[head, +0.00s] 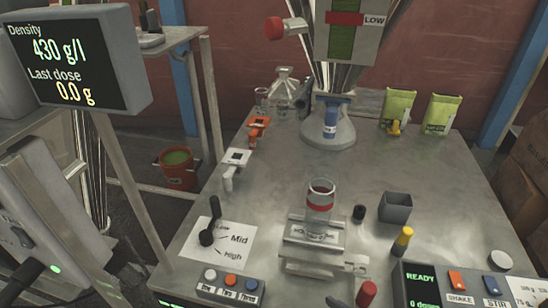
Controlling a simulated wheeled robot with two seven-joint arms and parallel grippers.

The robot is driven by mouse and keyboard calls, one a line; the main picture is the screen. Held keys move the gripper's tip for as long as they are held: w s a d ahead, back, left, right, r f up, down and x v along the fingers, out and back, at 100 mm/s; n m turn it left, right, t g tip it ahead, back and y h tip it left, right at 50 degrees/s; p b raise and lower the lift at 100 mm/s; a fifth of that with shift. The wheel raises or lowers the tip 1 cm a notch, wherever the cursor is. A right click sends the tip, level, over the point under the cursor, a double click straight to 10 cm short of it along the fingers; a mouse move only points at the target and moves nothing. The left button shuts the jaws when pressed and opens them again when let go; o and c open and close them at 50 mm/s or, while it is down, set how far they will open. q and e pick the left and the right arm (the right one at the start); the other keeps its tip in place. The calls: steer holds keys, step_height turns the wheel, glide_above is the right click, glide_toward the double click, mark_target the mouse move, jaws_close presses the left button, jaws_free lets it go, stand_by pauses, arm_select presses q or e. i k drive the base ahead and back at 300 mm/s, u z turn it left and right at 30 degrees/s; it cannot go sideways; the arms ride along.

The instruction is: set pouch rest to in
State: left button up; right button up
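No part in the head view is clearly readable as the pouch rest, so I cannot tell its setting. A metal fixture with a small label plate (314,233) stands at the front middle of the table, with further metal parts below it. A clear jar with a red band (320,195) stands just behind the plate. Two green pouches, a left one (398,106) and a right one (442,114), stand upright at the table's back right. Neither of my grippers is in view.
A dose lever (209,229) stands on a Low/Mid/High card at the left. A button box (230,284) and a READY panel (421,284) line the front. The table's right rear is fairly clear.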

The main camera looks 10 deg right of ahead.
mark_target(331, 252)
steer(key=z, duration=0.3)
steer(key=i, duration=0.2)
steer(key=z, duration=0.6)
